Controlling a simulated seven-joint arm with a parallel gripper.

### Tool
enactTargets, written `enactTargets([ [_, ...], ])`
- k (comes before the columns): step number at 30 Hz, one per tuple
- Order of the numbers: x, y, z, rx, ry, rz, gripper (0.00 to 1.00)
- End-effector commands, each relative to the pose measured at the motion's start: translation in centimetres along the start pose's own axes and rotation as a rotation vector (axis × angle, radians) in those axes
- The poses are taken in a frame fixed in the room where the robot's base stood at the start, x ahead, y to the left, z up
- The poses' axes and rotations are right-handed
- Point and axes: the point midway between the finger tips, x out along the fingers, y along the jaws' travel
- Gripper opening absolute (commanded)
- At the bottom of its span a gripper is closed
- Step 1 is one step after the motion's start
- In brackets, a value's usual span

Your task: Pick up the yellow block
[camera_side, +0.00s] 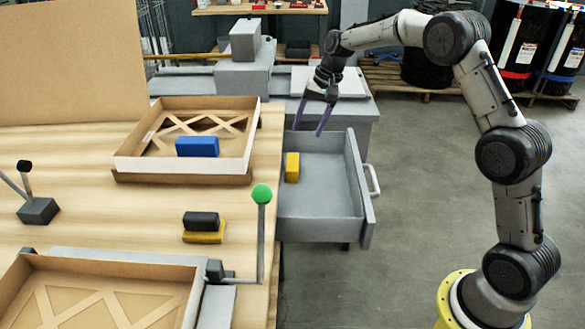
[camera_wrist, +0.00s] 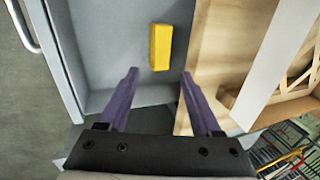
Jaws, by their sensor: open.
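A yellow block (camera_side: 292,167) lies in the open grey drawer (camera_side: 330,215), near the drawer's left wall. In the wrist view the yellow block (camera_wrist: 160,46) lies on the drawer floor, ahead of the fingertips and between their lines. My gripper (camera_side: 313,118) is open and empty, with purple fingers pointing down above the back of the drawer. In the wrist view my gripper (camera_wrist: 158,72) shows a wide gap between its fingers. A second yellow block (camera_side: 204,238) lies on the wooden table, partly hidden under a black block (camera_side: 201,221).
A blue block (camera_side: 197,146) lies in a cardboard box (camera_side: 137,165) on the table (camera_side: 60,150). A lever with a green knob (camera_side: 262,193) stands at the table's right edge. The drawer floor around the block is clear.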

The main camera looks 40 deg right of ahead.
Motion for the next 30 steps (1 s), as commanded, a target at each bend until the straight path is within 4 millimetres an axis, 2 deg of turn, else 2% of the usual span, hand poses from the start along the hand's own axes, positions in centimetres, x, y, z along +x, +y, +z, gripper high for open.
enactTargets([
  [3, 2.5, 0.0, 0.2, -0.002, -0.006, 0.004, 0.66],
  [9, 5.9, 0.0, 0.2, -0.002, -0.003, 0.002, 0.66],
  [17, 7.7, 0.0, 0.2, -0.002, -0.002, 0.002, 0.66],
  [25, 11.4, 0.0, 0.5, -0.003, -0.004, 0.003, 0.66],
  [30, 12.4, 0.0, 0.4, -0.003, -0.001, 0.001, 0.66],
])
